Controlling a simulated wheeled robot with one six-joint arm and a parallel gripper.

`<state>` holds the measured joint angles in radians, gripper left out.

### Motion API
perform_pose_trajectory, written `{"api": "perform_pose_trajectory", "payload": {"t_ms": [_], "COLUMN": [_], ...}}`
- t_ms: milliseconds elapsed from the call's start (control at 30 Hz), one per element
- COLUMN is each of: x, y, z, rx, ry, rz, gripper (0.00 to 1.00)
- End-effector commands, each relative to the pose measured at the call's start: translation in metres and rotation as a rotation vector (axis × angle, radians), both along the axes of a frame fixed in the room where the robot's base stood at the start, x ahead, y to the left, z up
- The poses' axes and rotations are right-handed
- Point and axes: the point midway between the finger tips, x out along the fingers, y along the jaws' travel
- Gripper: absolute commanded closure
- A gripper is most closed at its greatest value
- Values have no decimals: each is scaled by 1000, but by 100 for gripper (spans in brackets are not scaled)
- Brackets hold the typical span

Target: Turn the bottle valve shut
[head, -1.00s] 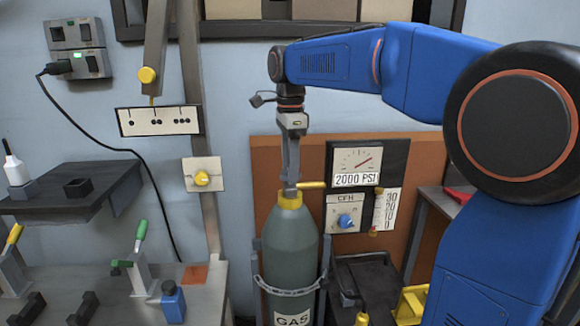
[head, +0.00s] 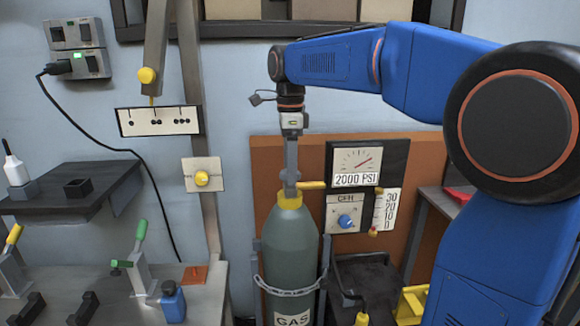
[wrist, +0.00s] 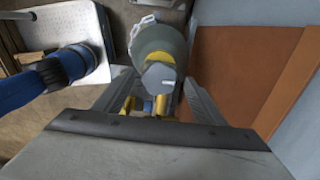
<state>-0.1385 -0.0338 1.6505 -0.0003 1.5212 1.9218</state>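The grey-green gas bottle (head: 289,245) stands upright with a yellow valve collar (head: 290,201) at its neck. My gripper (head: 290,185) points straight down at the valve on top, and its fingers hide most of the valve in the head view. In the wrist view, the grey valve knob (wrist: 160,78) lies between the two fingers of my gripper (wrist: 158,82). The fingers stand apart, with a gap visible on each side of the knob. The bottle (wrist: 158,42) shows beyond it. A yellow outlet (head: 312,185) runs right from the valve toward the gauge.
The pressure gauge (head: 356,163) reads 2000 PSI on the panel right of the bottle. A CFH dial (head: 345,220) with a blue knob sits below it. A chain (head: 290,289) holds the bottle. A bench (head: 200,310) with clamps stands at the left.

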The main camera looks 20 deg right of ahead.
Motion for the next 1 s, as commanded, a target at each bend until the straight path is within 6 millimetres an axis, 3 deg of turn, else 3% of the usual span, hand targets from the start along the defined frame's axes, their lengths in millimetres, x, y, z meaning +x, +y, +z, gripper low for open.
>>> {"api": "perform_pose_trajectory", "payload": {"t_ms": [267, 467, 1000], "x": [0, 0, 0], "y": [0, 0, 0], "z": [0, 16, 121], "rx": [-1, 0, 0], "ry": [2, 1, 1], "rz": [1, 1, 1], "gripper": [37, 37, 37]}}
